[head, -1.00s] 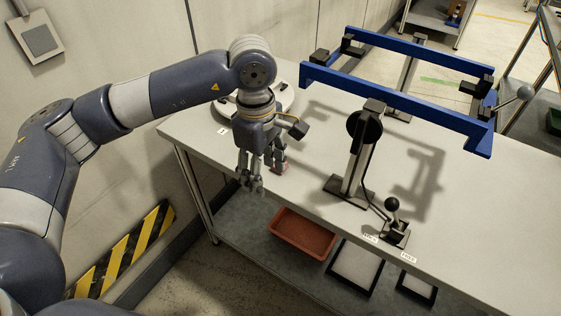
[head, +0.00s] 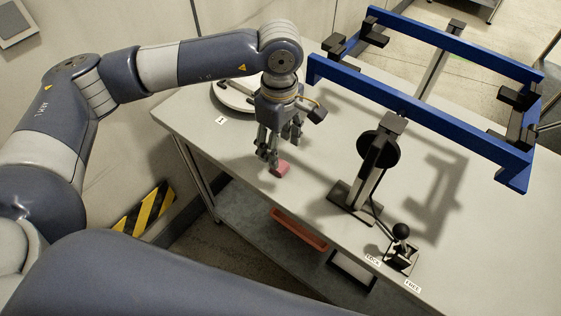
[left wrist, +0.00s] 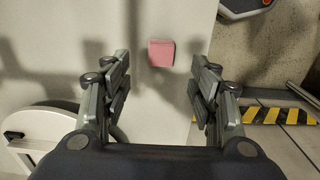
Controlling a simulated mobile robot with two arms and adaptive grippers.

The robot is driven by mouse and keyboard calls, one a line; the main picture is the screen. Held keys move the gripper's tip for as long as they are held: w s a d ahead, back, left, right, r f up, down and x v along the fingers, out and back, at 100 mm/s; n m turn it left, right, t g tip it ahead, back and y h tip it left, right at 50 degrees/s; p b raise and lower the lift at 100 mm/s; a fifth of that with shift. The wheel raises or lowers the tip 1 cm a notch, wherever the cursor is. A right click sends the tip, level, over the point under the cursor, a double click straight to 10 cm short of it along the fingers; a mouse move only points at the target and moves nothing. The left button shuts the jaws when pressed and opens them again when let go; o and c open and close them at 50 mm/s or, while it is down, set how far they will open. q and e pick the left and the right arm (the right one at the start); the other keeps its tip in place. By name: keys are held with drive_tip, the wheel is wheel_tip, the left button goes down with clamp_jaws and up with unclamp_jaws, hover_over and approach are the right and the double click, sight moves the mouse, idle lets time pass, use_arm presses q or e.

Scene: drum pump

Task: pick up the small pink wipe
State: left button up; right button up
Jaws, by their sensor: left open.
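The small pink wipe (head: 280,168) lies on the grey table top (head: 233,147) near its front edge. In the left wrist view the wipe (left wrist: 161,53) is a flat pink square, ahead of my fingers and between their lines. My left gripper (head: 273,157) is above the table, beside and just over the wipe in the head view. In the left wrist view my left gripper (left wrist: 162,75) is open with nothing between its fingers. My right gripper is not in view.
A blue frame (head: 420,105) on a black and metal stand (head: 358,190) rises to the right. A round white disc (head: 232,97) lies behind my left gripper. A black lever (head: 401,240) stands at the front edge. A red tray (head: 299,230) sits on the lower shelf.

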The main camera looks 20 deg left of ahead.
sight(280, 164)
use_arm(q)
drive_tip(key=shift+f, duration=0.75)
wheel_tip(280, 164, down, 5)
drive_tip(key=shift+s+r+p, duration=0.1)
drive_tip(key=shift+p, duration=0.95)
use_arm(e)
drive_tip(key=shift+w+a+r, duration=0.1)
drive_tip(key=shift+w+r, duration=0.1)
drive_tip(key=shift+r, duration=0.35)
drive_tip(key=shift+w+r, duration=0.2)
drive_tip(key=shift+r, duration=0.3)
use_arm(q)
drive_tip(key=c, duration=0.9)
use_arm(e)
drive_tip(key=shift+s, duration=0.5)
use_arm(q)
drive_tip(key=shift+o, duration=0.2)
